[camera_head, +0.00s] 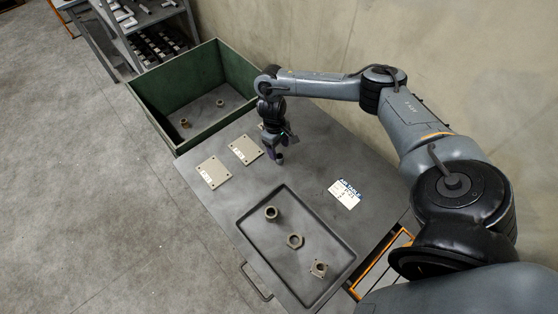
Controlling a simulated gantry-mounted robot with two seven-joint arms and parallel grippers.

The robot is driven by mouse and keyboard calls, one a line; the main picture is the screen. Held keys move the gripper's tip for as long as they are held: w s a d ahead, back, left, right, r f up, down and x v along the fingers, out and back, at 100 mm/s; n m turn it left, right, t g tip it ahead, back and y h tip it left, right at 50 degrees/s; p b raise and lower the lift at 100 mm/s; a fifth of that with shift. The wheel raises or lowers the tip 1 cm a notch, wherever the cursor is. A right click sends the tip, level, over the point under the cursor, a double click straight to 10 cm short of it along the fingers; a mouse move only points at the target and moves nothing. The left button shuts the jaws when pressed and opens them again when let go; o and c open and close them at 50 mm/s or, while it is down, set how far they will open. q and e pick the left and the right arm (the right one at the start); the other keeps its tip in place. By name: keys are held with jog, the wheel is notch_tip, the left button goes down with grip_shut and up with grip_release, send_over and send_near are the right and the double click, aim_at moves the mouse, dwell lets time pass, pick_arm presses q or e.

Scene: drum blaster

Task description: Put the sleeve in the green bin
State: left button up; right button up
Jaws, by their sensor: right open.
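The green bin (196,138) stands open at the far end of the table. Two small brownish parts lie on its floor, one at the left (185,123) and one further right (220,103). A dark tray (258,252) on the table holds a round ring-like part (271,212), a nut-like ring (295,241) and a square flanged part (319,269). I cannot tell for sure which part is the sleeve. My right gripper (279,160) is open and empty, pointing down over the table between the bin and the tray. My left gripper is out of view.
Pale flat plates lie near the bin: one at the left (212,172), one in the middle (245,150), another partly hidden by my gripper. A printed card (345,194) lies right of the tray. A shelf (150,35) stands behind the bin; a wall runs along the right.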

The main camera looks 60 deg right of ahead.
aim_at(280, 156)
jog(key=shift+s+a+f+b, duration=0.1)
jog(key=shift+f+b, duration=0.1)
jog(key=shift+f, duration=0.65)
jog(key=shift+s+f+b, duration=0.1)
jog(key=shift+f+b, duration=0.05)
jog(key=shift+f, duration=0.75)
jog(key=shift+s+a+f+b, duration=0.1)
jog(key=shift+f+b, duration=0.1)
jog(key=shift+f, duration=0.65)
grip_shut()
jog(key=shift+r, duration=0.15)
